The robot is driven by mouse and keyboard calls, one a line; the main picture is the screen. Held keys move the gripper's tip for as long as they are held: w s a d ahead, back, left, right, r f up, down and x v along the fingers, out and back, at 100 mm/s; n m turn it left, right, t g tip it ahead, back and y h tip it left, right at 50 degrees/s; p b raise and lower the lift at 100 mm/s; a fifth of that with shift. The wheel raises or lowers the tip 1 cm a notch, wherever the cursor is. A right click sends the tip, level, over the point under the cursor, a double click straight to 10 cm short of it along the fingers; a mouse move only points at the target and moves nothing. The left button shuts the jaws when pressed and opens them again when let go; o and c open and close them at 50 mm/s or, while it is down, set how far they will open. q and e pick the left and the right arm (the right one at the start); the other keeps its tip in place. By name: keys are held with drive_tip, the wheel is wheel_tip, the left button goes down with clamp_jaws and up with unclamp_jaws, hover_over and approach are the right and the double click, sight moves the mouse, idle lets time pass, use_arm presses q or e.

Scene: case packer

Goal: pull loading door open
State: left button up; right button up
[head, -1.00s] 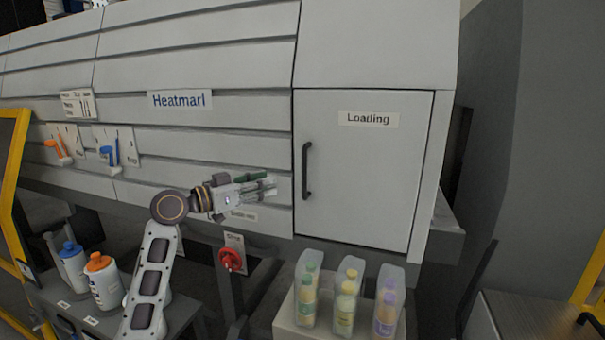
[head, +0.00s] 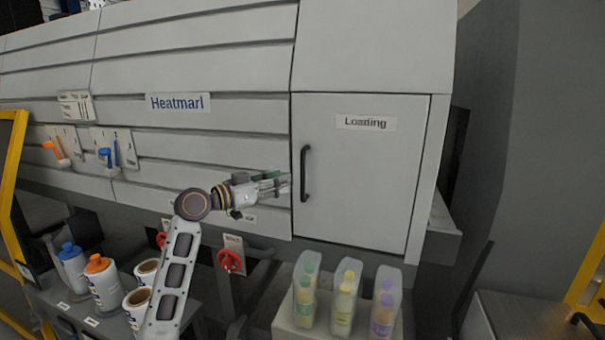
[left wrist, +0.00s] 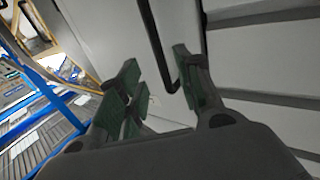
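The loading door (head: 365,190) is a flat grey panel marked "Loading", and it sits flush in the machine front. Its black vertical bar handle (head: 305,173) is on the door's left side; it also shows in the left wrist view (left wrist: 156,45). My left gripper (head: 284,184) is just left of the handle, pointing right at it. In the left wrist view the green-padded fingers (left wrist: 160,92) are spread apart, and the handle's lower end appears between or just beyond them. Contact cannot be told. My right gripper is not in view.
Several bottles in clear packs (head: 344,298) stand on a light box below the door. White bottles (head: 103,284) stand on a bench at lower left. A yellow frame (head: 12,190) is at far left.

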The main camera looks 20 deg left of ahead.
sight(301, 176)
use_arm(q)
drive_tip(key=p+x, duration=0.2)
drive_tip(key=x, duration=0.5)
drive_tip(key=shift+w+d+r, duration=0.1)
drive_tip(key=shift+w+d, duration=0.05)
drive_tip(key=shift+w, duration=0.05)
drive_tip(key=shift+w+d, duration=0.4)
drive_tip(key=shift+w, duration=0.15)
drive_tip(key=shift+c, duration=0.2)
clamp_jaws()
